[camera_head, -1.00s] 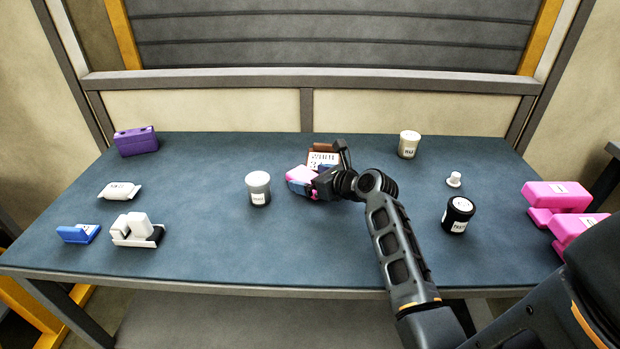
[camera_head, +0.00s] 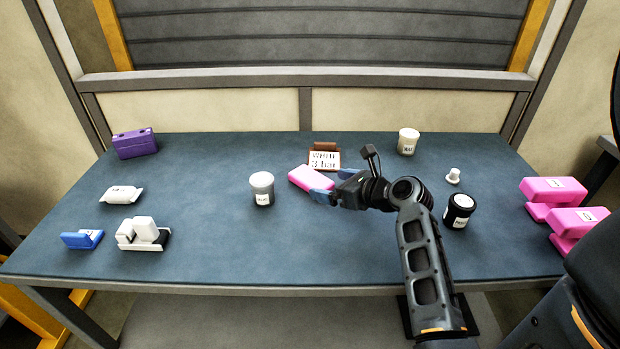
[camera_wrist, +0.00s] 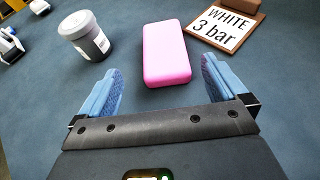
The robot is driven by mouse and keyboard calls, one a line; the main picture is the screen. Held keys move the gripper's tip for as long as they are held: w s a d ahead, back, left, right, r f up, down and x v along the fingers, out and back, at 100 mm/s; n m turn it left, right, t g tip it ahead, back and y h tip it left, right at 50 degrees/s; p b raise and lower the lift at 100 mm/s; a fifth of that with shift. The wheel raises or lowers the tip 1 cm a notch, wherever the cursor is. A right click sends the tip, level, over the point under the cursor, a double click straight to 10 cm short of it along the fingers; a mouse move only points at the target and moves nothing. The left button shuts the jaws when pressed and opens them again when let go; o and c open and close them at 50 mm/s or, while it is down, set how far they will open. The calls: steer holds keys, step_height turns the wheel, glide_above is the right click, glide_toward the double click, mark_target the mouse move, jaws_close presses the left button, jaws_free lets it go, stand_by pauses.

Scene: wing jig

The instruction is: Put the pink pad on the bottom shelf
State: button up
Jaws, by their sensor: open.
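The pink pad (camera_head: 309,178) lies flat on the blue-grey tabletop, just in front of the small sign. In the wrist view the pad (camera_wrist: 166,54) lies ahead of and between the lines of my two blue fingers. My gripper (camera_head: 326,194) is open and empty, at the pad's near right end. In the wrist view the fingertips of my gripper (camera_wrist: 160,78) stand wide apart, with bare table between them at the pad's near end. A grey flat surface (camera_head: 250,320) shows below the table's front edge; it looks like the bottom shelf, mostly hidden by the tabletop.
A grey-lidded jar (camera_head: 262,189) stands left of the pad. A "WHITE 3 bar" sign (camera_head: 324,160) is behind it. A black jar (camera_head: 459,211), a cream jar (camera_head: 408,141) and pink clamp-like blocks (camera_head: 553,190) are to the right. The table's front middle is clear.

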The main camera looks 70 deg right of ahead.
mark_target(314, 179)
steer(key=x, duration=0.7)
steer(key=shift+d+f+p, duration=0.1)
steer(key=shift+d+p, duration=0.2)
steer(key=shift+c, duration=0.2)
steer(key=c, duration=1.1)
